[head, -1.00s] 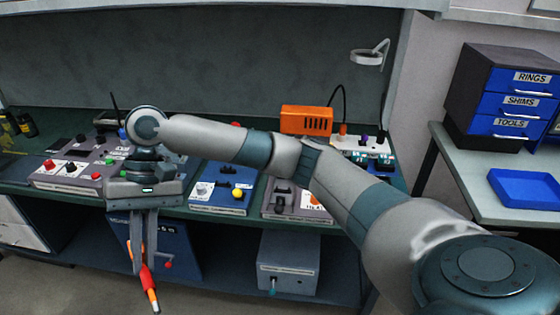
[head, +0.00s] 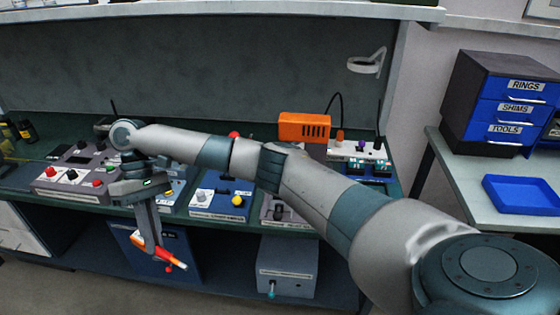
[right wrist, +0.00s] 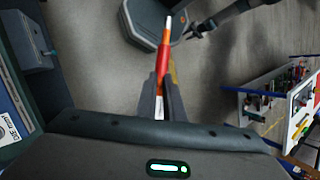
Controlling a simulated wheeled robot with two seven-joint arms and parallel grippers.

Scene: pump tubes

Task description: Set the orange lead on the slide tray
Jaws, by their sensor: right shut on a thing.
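My right gripper (head: 152,248) is shut on the orange lead (head: 172,258), a slim red-and-orange stick with a pale band near its end. The gripper points down, and the lead is tilted in front of the bench's lower shelf, below the bench-top edge. In the right wrist view the lead (right wrist: 163,58) stands out beyond the finger tips (right wrist: 161,85), with floor behind it. A shallow blue tray (head: 522,194) lies on the side table at the right; I cannot tell whether it is the slide tray. My left gripper is not in view.
Control boxes with knobs, such as a blue one (head: 222,200), line the bench. An orange box (head: 304,127) stands behind them. A grey box (head: 288,268) sits on the lower shelf. Drawers (head: 505,100) stand behind the blue tray. The side table's front is clear.

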